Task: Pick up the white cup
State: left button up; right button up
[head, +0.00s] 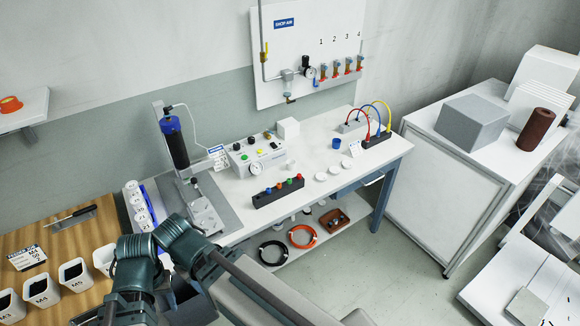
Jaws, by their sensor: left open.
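A small white cup-like piece (291,165) stands on the white bench top (235,190), behind the dark block with coloured knobs. Several low white round pieces lie to its right, one of them a white disc (320,177). At this size I cannot tell for sure which piece is the cup. My left arm (140,268) is folded across the lower left, in front of the bench and well apart from these pieces. Its gripper is open, but its fingertips are hard to make out. My right gripper is not in view.
A blue cup (336,143), a control box (256,158), a knob block (278,191) and cabled sockets (377,140) crowd the bench. White bins (75,275) stand on the wooden table.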

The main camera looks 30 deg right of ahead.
aim_at(291, 163)
jog(key=i+l+z, duration=0.15)
jog(key=z, duration=0.35)
jog(key=i+l+z, duration=0.2)
jog(key=z, duration=0.3)
jog(key=i+l+z, duration=0.25)
jog(key=z, duration=0.25)
jog(key=i+l+z, duration=0.1)
jog(key=z, duration=0.35)
jog(key=i+z, duration=0.25)
jog(key=z, duration=0.25)
jog(key=i+l, duration=0.2)
jog(key=i, duration=0.35)
jog(key=i+u, duration=0.15)
jog(key=u, duration=0.35)
jog(key=i+l+u, duration=0.1)
jog(key=u, duration=0.35)
jog(key=i+l+u, duration=0.1)
jog(key=u, duration=0.4)
jog(key=i+l+u, duration=0.1)
jog(key=u, duration=0.35)
jog(key=l+u, duration=0.25)
jog(key=u, duration=0.25)
jog(key=l+u, duration=0.2)
jog(key=u, duration=0.25)
jog(key=l+u, duration=0.5)
jog(key=u, duration=0.25)
jog(key=i, duration=0.05)
